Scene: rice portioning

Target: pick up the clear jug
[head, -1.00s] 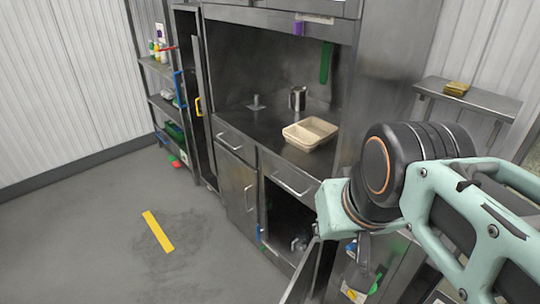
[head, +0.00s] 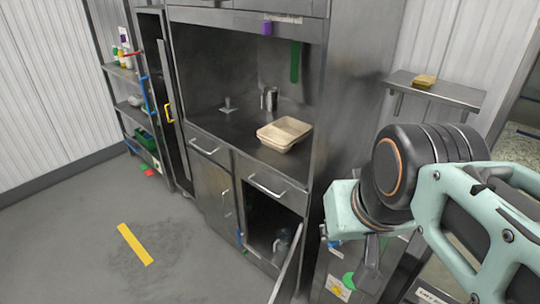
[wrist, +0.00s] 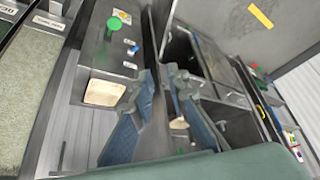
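A greyish, see-through jug-like thing (head: 282,243) stands inside the open lower cabinet in the head view, in shadow; it looks like the clear jug. Its lower part is hard to make out. My gripper (head: 366,272) hangs to the right of the cabinet, outside it and apart from the jug. In the wrist view my gripper (wrist: 159,76) has its two blue-grey fingers apart, with nothing held between them. I cannot pick out the jug for sure in the wrist view.
The cabinet door (head: 287,268) stands open toward me, between the opening and my gripper. A beige divided tray (head: 262,137) and a metal cup (head: 270,98) are on the counter. A wall shelf (head: 440,91) is at the right.

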